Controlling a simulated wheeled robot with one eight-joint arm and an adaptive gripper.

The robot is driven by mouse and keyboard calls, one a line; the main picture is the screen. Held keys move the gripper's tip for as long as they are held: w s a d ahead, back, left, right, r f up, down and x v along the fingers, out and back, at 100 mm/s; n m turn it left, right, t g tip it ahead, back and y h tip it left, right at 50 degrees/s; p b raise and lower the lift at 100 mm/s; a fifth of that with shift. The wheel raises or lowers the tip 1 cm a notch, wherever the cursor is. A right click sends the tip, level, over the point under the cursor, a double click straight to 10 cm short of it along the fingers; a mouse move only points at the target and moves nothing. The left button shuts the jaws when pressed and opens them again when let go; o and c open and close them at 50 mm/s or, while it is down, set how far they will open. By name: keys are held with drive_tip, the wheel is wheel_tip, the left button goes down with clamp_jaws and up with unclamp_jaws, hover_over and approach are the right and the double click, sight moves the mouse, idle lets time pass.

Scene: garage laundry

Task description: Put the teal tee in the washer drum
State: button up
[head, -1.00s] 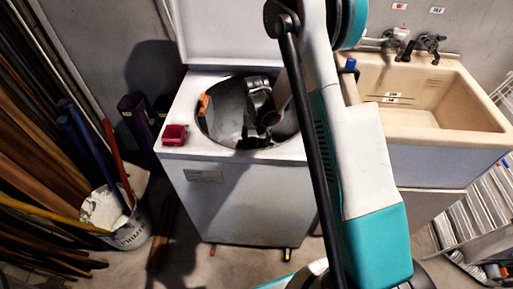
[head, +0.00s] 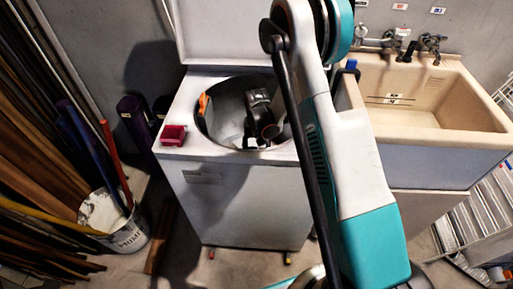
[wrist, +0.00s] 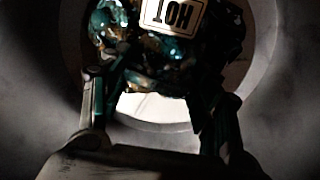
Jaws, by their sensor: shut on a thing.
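The white top-loading washer (head: 245,205) stands in the middle with its lid (head: 225,35) up and its round drum (head: 224,112) open. My gripper (head: 264,132) reaches down into the drum opening, towards its right side. In the wrist view my gripper (wrist: 165,85) has a finger on each side of a dark, crumpled teal bundle, the teal tee (wrist: 160,65), and is shut on it. A pale "HOT" label shows upside down by the bundle; I cannot tell what it is fixed to. The tee cannot be made out in the head view.
A red box (head: 173,135) sits on the washer's left front top. An orange item (head: 203,104) is at the drum's left rim. A beige sink (head: 440,112) stands right. A bucket (head: 125,235) and long boards (head: 35,130) fill the left.

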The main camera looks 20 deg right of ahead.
drive_tip(key=o, duration=1.5)
drive_tip(key=s+r+n+t+p, duration=0.1)
drive_tip(key=s+r+p, duration=0.1)
drive_tip(key=r, duration=1.1)
drive_tip(key=s+r+t+p, duration=0.1)
drive_tip(key=s+r+p, duration=0.1)
drive_tip(key=r, duration=1)
drive_tip(key=s+a+r+n+t, duration=0.2)
drive_tip(key=s+r+t, duration=0.1)
drive_tip(key=s+r, duration=1.1)
drive_tip(key=s+r+n+t, duration=0.1)
drive_tip(key=s+t, duration=0.1)
drive_tip(key=s, duration=0.7)
drive_tip(key=shift+s+n, duration=0.15)
drive_tip(key=shift+n, duration=0.15)
